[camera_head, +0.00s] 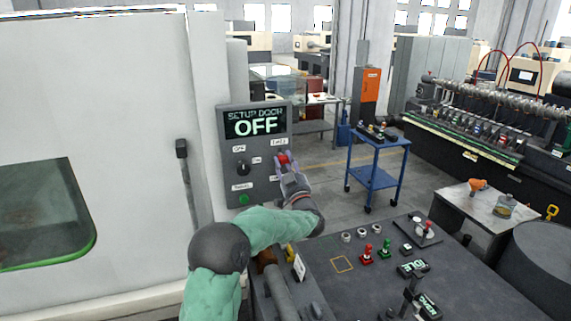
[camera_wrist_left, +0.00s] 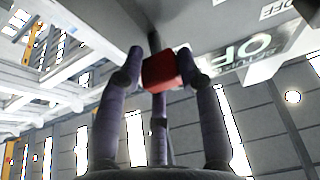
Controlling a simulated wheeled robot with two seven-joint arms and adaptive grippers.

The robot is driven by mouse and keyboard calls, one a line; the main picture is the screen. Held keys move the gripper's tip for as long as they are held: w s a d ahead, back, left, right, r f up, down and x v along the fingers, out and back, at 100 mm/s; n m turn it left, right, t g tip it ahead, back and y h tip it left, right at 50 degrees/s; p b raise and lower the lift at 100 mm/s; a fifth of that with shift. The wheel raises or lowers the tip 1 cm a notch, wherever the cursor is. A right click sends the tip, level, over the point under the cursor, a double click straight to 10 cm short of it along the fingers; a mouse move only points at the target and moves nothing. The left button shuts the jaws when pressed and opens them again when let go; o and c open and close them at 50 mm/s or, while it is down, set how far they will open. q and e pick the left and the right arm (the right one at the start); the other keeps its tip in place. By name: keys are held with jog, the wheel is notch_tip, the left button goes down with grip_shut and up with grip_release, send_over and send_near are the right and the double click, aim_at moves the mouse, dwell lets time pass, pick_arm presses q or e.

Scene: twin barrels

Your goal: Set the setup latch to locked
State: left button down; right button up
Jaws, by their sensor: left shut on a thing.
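The grey control panel (camera_head: 228,150) stands beside the white machine. Its screen (camera_head: 255,122) reads "SETUP DOOR OFF". The panel has a black knob (camera_head: 242,167) and a green button (camera_head: 243,199) on its left side. A red handle (camera_head: 284,158) is on its right side, under a small label too blurred to read. My left gripper (camera_head: 285,166) is at this red handle and shut on it. In the left wrist view its fingers close around the red block (camera_wrist_left: 160,71), with the lit screen (camera_wrist_left: 250,50) behind. The fingers and wrist hide the lower right of the panel.
A dark bench (camera_head: 345,290) in front holds red and green pieces (camera_head: 375,252), small displays (camera_head: 412,268) and several round parts. A blue cart (camera_head: 376,178) stands behind on the open floor. The white machine door (camera_head: 90,120) fills the left.

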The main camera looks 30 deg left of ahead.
pick_arm(q)
notch_tip(320, 180, down, 5)
jog(key=b, duration=0.4)
jog(key=shift+f, duration=0.2)
jog(key=c, duration=0.8)
grip_release()
jog(key=shift+c, duration=0.2)
jog(key=shift+s, duration=0.1)
jog(key=v, duration=1.2)
